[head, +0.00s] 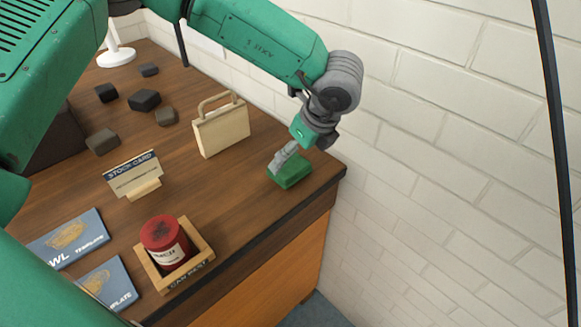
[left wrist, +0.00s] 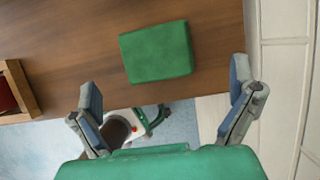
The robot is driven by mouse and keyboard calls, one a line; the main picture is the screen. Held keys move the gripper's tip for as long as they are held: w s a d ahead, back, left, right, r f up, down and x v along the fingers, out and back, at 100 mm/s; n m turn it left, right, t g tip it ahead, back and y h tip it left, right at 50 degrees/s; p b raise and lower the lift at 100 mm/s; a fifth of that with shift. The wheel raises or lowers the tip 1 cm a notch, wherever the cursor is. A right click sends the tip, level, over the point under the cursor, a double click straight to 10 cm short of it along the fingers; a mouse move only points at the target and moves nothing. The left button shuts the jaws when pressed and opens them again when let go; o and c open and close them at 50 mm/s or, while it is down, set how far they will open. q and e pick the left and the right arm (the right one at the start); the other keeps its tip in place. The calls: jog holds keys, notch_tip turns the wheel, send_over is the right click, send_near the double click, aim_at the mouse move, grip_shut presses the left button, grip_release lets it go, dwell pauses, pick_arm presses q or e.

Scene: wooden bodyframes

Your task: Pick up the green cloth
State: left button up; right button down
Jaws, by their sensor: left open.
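The green cloth (head: 290,172) is a folded, block-like pad lying flat on the wooden table near its right corner. In the left wrist view the cloth (left wrist: 156,52) lies ahead of the fingers, close to the table edge. My left gripper (head: 284,156) is just above the cloth in the head view, pointing down, and partly covers it. In the left wrist view my left gripper (left wrist: 166,95) has its two fingers spread wide, with nothing between them. I cannot tell whether a finger touches the cloth. My right gripper is not in view.
A wooden bag-shaped piece (head: 221,126), a stock card sign (head: 134,174) and a red can (head: 166,243) in a wooden tray (head: 205,258) stand on the table (head: 225,205). Several dark blocks (head: 145,100) lie further back. A white brick wall (head: 440,150) borders the right.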

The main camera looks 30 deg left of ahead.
aim_at(291, 164)
pick_arm(q)
jog(key=shift+w+a+f, duration=0.15)
jog(key=shift+a+f, duration=0.2)
jog(key=shift+f, duration=0.3)
jog(key=x, duration=0.5)
jog(key=c, duration=1.1)
